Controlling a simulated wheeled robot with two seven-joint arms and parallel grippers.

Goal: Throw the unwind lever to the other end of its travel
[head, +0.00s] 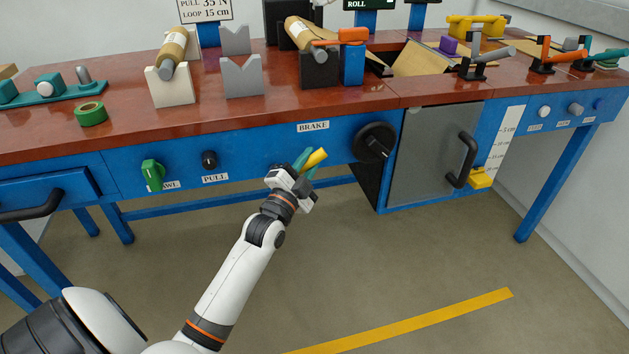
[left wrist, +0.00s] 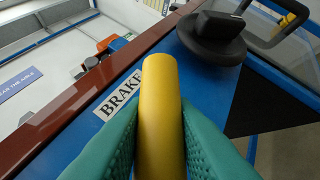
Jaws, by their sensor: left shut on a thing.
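My left gripper (head: 308,163) is in front of the blue front panel of the bench, below the BRAKE label (head: 313,127). Its teal fingers are shut on a yellow rounded handle (head: 317,156). In the left wrist view the yellow handle (left wrist: 160,110) runs up between both teal fingers, its free end near the BRAKE label (left wrist: 118,95). The handle's base is hidden, and no label naming it the unwind lever is readable. My right gripper is not in view.
The floor in front is clear.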

